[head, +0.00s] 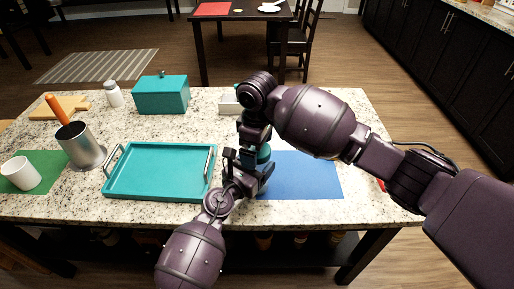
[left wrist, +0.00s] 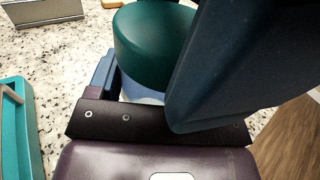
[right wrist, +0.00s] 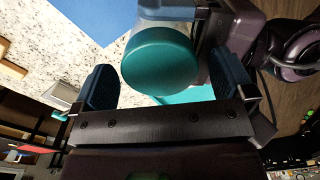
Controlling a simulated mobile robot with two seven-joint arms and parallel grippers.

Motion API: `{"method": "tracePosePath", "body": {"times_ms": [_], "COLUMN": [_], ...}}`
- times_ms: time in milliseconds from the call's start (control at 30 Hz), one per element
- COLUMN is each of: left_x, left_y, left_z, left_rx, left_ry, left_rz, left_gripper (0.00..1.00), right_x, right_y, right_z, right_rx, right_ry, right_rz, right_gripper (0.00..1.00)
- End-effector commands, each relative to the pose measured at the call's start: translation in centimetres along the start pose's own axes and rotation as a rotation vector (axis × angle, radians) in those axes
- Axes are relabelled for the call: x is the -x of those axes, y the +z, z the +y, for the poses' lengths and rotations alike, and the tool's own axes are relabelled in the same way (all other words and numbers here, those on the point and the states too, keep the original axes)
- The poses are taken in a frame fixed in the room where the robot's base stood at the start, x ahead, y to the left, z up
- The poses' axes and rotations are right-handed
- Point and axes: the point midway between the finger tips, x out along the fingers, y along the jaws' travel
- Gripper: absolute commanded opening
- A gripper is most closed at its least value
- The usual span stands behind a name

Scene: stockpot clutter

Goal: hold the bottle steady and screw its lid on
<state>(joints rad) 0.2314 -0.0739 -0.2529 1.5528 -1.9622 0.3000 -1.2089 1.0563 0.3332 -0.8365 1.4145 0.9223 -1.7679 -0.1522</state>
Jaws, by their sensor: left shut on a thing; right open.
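The bottle (left wrist: 140,96) has a pale see-through body and a wide teal lid (left wrist: 155,45) on top. In the head view the lid (head: 264,154) shows partly behind my grippers, above the blue mat. My left gripper (head: 250,172) is shut on the bottle's body below the lid. My right gripper (right wrist: 165,85) is open, its two blue fingers spread on either side of the lid (right wrist: 160,62) with gaps in the right wrist view. I cannot tell how tightly the lid sits, as the threads are hidden.
The blue mat (head: 315,177) lies under the bottle area. The counter's right back part (head: 345,100) is mostly clear.

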Motion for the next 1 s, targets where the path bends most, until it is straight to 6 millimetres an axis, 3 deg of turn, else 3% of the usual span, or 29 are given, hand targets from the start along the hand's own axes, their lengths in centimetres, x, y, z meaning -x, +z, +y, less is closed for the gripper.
{"method": "tracePosePath", "body": {"times_ms": [400,600,1000], "left_x": [0.0,0.0,0.0], "left_y": [0.0,0.0,0.0], "left_z": [0.0,0.0,0.0], "left_rx": [0.000,0.000,0.000], "left_ry": [0.000,0.000,0.000], "left_rz": [0.000,0.000,0.000], "left_gripper": [0.06,0.06,0.06], "right_x": [7.4,10.2,11.4], "right_y": [0.0,0.0,0.0], "right_z": [0.0,0.0,0.0], "right_rx": [0.001,0.000,0.000], "right_ry": [0.003,0.002,0.001], "right_rz": [0.003,0.003,0.001], "right_gripper": [1.00,1.00,1.00]}}
